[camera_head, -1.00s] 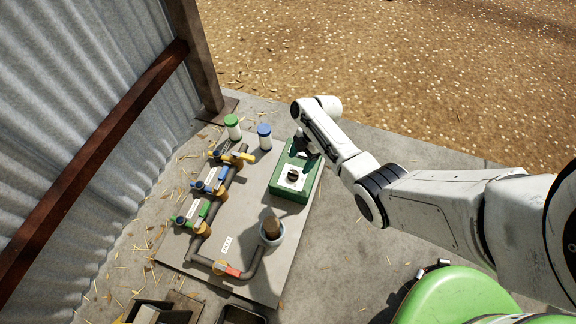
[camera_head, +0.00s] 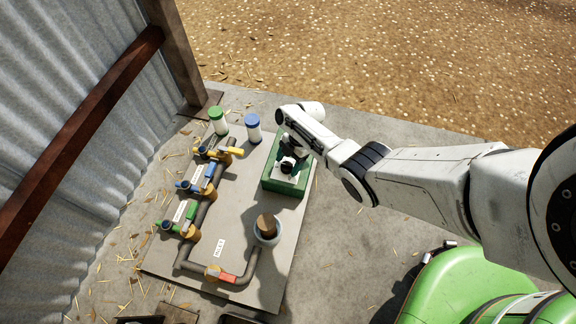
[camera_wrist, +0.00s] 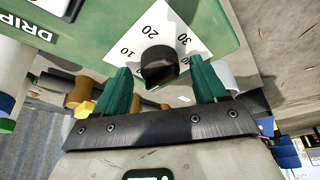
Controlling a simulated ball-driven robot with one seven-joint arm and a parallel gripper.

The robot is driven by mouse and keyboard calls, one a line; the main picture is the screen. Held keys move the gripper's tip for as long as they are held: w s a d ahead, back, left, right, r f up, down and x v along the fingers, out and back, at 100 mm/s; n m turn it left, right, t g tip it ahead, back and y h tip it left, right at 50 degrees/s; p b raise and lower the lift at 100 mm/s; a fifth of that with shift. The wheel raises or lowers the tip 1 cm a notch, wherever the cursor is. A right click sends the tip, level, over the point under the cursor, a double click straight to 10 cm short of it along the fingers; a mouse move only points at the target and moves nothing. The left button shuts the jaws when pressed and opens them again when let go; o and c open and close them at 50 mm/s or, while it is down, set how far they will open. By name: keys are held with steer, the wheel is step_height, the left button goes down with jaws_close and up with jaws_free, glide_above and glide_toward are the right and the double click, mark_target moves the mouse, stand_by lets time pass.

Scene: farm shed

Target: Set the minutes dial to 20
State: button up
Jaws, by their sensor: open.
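The minutes dial is a dark round knob (camera_wrist: 159,66) on a white diamond-shaped plate (camera_wrist: 150,32) marked 10, 20 and 30 in the wrist view. The plate is on a green box (camera_head: 270,186). My gripper (camera_wrist: 162,84) has two green fingers, one on each side of the knob, open with gaps visible. In the head view the knob (camera_head: 287,165) sits just below my gripper (camera_head: 288,150), partly in its shadow. I cannot tell exactly where the knob points; a flat notch shows on its near side in the wrist view.
A grey board (camera_head: 236,218) carries pipes with yellow, blue and green valve handles and a red-handled one (camera_head: 228,278). A green-capped jar (camera_head: 218,121) and a blue-capped jar (camera_head: 253,128) stand behind. A metal wall (camera_head: 60,110) is at left.

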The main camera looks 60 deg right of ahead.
steer(key=shift+a+f, duration=0.1)
steer(key=shift+f, duration=0.15)
steer(key=shift+c, duration=0.4)
steer(key=c, duration=1)
